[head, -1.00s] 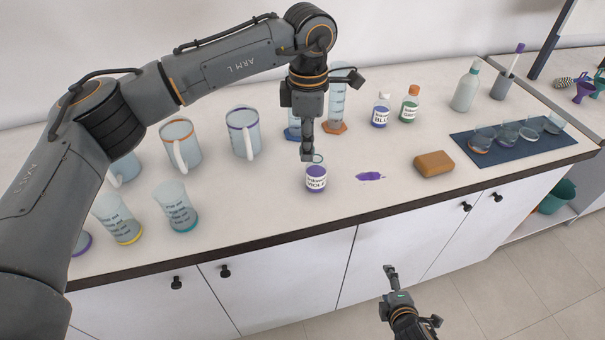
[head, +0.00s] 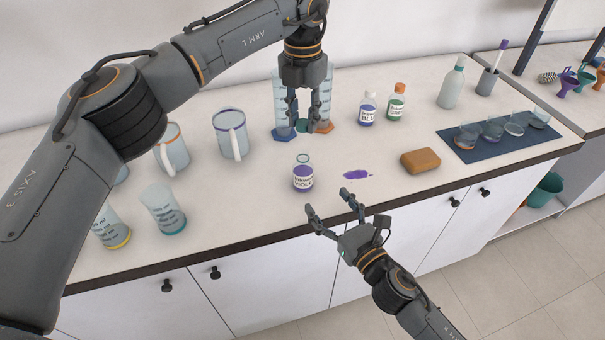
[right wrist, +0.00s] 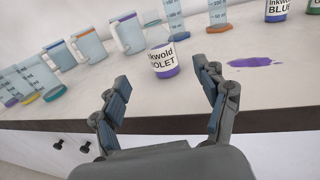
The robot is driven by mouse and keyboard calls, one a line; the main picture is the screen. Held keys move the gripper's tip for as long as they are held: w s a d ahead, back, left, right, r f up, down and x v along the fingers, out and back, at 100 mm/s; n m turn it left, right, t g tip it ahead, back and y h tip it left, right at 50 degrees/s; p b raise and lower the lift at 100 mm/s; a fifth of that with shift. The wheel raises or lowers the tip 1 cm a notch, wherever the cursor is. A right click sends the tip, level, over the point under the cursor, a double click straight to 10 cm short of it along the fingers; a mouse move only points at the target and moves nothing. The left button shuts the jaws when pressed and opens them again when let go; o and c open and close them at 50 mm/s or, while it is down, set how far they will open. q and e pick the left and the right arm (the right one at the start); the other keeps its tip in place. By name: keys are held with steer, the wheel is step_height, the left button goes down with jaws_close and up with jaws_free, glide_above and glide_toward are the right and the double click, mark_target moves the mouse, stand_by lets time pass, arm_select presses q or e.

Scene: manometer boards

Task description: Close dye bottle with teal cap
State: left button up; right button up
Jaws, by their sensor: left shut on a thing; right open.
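The violet dye bottle (head: 303,179) stands upright and uncapped on the counter, with a clear, teal-rimmed neck on top. In the right wrist view the bottle (right wrist: 163,61) stands beyond and between my right fingers. My left gripper (head: 303,122) is above and behind the bottle, in front of the measuring cylinders. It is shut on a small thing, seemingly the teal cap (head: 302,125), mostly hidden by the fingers. My right gripper (head: 329,199) is open and empty at the counter's front edge, just short of the bottle and not touching it.
A violet spill (head: 356,175) and a brown sponge (head: 420,160) lie right of the bottle. Blue (head: 367,110) and green (head: 396,103) dye bottles stand behind. Jugs (head: 231,135) and beakers (head: 164,211) stand at left. A dark mat (head: 468,149) holds several glass dishes.

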steer(key=shift+w, duration=0.1)
steer(key=x, duration=1.1)
steer(key=shift+w+a, duration=0.2)
steer(key=shift+w, duration=0.15)
jaws_close()
arm_select(q)
glide_above(303, 153)
steer(key=shift+f, duration=2.5)
